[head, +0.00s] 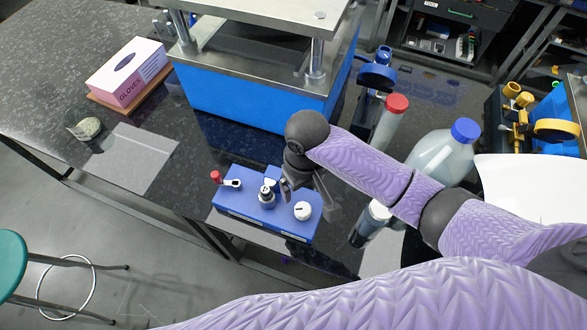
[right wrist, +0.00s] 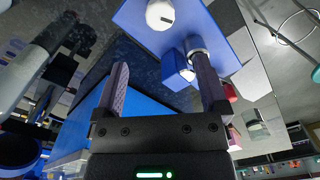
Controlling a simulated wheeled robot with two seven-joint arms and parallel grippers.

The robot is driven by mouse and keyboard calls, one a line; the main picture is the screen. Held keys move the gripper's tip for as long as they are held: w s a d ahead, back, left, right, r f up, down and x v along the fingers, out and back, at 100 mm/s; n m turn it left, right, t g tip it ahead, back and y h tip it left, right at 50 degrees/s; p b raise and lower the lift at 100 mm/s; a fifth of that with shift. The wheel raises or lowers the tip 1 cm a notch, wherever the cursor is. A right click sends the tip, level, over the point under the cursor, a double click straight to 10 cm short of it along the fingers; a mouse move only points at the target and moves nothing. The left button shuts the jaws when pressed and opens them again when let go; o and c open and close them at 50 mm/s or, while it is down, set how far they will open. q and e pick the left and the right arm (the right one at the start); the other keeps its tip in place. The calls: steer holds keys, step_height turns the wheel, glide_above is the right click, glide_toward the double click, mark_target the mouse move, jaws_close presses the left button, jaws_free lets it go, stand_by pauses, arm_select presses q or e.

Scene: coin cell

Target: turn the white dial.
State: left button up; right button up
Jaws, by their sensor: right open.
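The white dial (head: 303,210) sits on the right end of a blue control box (head: 240,203), on the table's front part. The dial is round with a dark mark, and it also shows at the top of the right wrist view (right wrist: 164,14). My right gripper (head: 306,193) is over the box, close to the dial, with its fingers apart. I cannot tell whether a finger touches the box. My left gripper is not in view.
A silver-and-black knob (head: 267,197) and a red-tipped lever (head: 217,177) are on the same box. A blue press (head: 250,95) stands behind. A red-capped bottle (head: 391,120) and a blue-capped jug (head: 443,155) stand right. A glove box (head: 128,73) is at left.

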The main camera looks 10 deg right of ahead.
mark_target(303, 209)
steer(key=shift+w+f+b, duration=0.25)
steer(key=shift+f+b, duration=0.1)
steer(key=shift+f, duration=0.65)
steer(key=s+f, duration=0.1)
steer(key=f+b, duration=0.1)
steer(key=s+f, duration=0.1)
steer(key=shift+s+d+f, duration=0.1)
steer(key=shift+s+f, duration=0.2)
steer(key=shift+f, duration=0.1)
steer(key=shift+w+f+b, duration=0.25)
steer(key=shift+f+b, duration=0.2)
steer(key=shift+f, duration=0.45)
steer(key=shift+w+f, duration=0.2)
steer(key=shift+f, duration=0.3)
steer(key=shift+w+f, duration=0.2)
steer(key=shift+f, duration=0.3)
steer(key=shift+s, duration=0.25)
steer(key=shift+w, duration=0.15)
steer(key=shift+c, duration=1)
jaws_close()
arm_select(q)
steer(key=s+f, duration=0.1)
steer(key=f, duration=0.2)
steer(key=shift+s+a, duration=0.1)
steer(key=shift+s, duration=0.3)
arm_select(e)
steer(key=shift+r, duration=0.1)
